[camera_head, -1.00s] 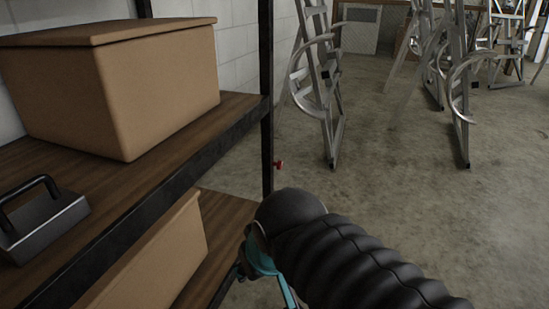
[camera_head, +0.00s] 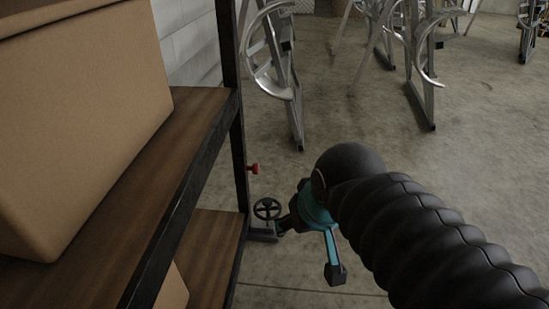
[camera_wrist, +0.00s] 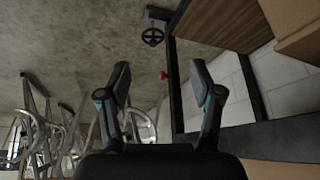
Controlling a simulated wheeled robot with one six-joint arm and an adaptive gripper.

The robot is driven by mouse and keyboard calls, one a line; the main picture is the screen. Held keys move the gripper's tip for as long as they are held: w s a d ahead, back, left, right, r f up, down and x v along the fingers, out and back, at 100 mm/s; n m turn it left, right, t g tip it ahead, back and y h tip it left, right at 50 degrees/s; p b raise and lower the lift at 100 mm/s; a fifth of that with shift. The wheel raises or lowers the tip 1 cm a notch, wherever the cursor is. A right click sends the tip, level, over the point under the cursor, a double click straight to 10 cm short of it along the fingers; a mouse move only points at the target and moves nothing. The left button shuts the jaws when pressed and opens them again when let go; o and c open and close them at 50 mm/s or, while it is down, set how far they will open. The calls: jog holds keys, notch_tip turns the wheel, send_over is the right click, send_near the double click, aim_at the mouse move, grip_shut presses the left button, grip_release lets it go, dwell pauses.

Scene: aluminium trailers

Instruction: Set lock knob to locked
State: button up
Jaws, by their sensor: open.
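The lock knob looks to be the small red knob (camera_head: 253,168) on the shelf's corner post, at the left-centre of the head view. In the wrist view the red knob (camera_wrist: 164,75) appears between my two fingertips, farther off beyond them. My gripper (camera_wrist: 160,78) is open and empty, with its fingers spread on either side of the knob in the picture. In the head view my arm partly hides the gripper, which is right of and below the knob. The knob's marking or turn position is too small to tell.
A dark handwheel (camera_head: 267,209) is just below the knob. It also shows in the wrist view (camera_wrist: 152,37). The wooden shelf (camera_head: 190,110) with a cardboard box (camera_head: 80,120) fills the left side. Metal trailer frames (camera_head: 420,80) stand behind. The concrete floor right of the post is open.

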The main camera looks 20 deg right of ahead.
jog(key=w+a+m+g+y+p, duration=0.2)
jog(key=w+m+g+y+p, duration=0.3)
jog(key=w, duration=0.7)
jog(key=m+t+y+p, duration=0.1)
jog(key=m+y+p, duration=0.3)
jog(key=m+y, duration=0.6)
send_near(256, 168)
jog(key=s+a+r+m+h, duration=0.1)
jog(key=s+a+r, duration=0.3)
jog(key=s+r, duration=0.3)
jog(key=w+d+f+m+t+y+p, duration=0.2)
jog(key=w+d+f+m+t+p, duration=0.15)
jog(key=d+f+m+t, duration=0.5)
jog(key=w+a+g, duration=0.1)
jog(key=w+a, duration=0.1)
jog(key=a, duration=0.2)
jog(key=w+a+f+n+g, duration=0.1)
jog(key=a, duration=0.4)
jog(key=w+a+f+n+g, duration=0.1)
jog(key=w+a, duration=0.1)
jog(key=a, duration=0.3)
jog(key=shift+w, duration=0.35)
jog(key=c, duration=1.1)
